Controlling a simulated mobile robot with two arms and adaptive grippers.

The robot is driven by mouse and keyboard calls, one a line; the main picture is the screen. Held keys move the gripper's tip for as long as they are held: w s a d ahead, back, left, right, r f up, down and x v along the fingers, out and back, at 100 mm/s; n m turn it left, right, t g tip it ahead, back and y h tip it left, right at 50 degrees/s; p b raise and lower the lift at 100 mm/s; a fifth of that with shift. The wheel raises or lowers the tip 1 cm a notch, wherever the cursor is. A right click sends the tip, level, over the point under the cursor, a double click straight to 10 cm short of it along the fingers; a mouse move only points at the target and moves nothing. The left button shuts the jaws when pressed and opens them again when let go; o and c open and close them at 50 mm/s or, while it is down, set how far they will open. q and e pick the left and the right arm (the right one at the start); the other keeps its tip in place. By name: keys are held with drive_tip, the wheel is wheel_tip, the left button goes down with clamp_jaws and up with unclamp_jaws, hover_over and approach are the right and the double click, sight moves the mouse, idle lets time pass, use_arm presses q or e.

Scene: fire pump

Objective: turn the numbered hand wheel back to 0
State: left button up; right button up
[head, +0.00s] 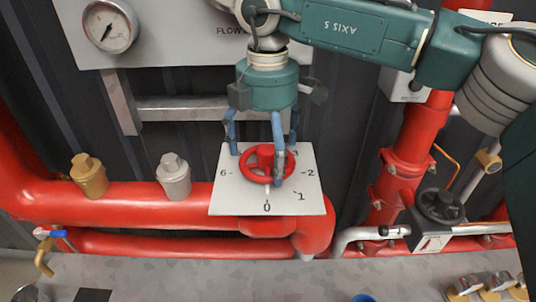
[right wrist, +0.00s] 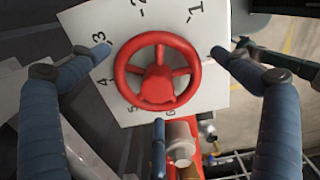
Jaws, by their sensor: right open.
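The red hand wheel (head: 266,164) sits on a white number plate (head: 230,200) fixed at the red pipe. In the head view 0 is at the plate's bottom, with 1 and 2 to its right and 6 at the left. My right gripper (head: 260,158) is open, its blue fingers spread around the wheel. In the right wrist view the wheel (right wrist: 157,72) is between the three fingers (right wrist: 160,75), which stand outside its rim with gaps visible. I cannot tell which number the wheel is set to. My left gripper is not in view.
A round gauge (head: 109,26) is on the grey panel at the upper left. A brass plug (head: 89,176) and a grey plug (head: 173,177) stand on the red pipe left of the plate. A black hand wheel (head: 440,206) is at the right.

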sight(268, 150)
drive_tip(key=shift+r+p, duration=2.05)
drive_tip(key=shift+r, duration=1.5)
drive_tip(key=shift+f, duration=0.1)
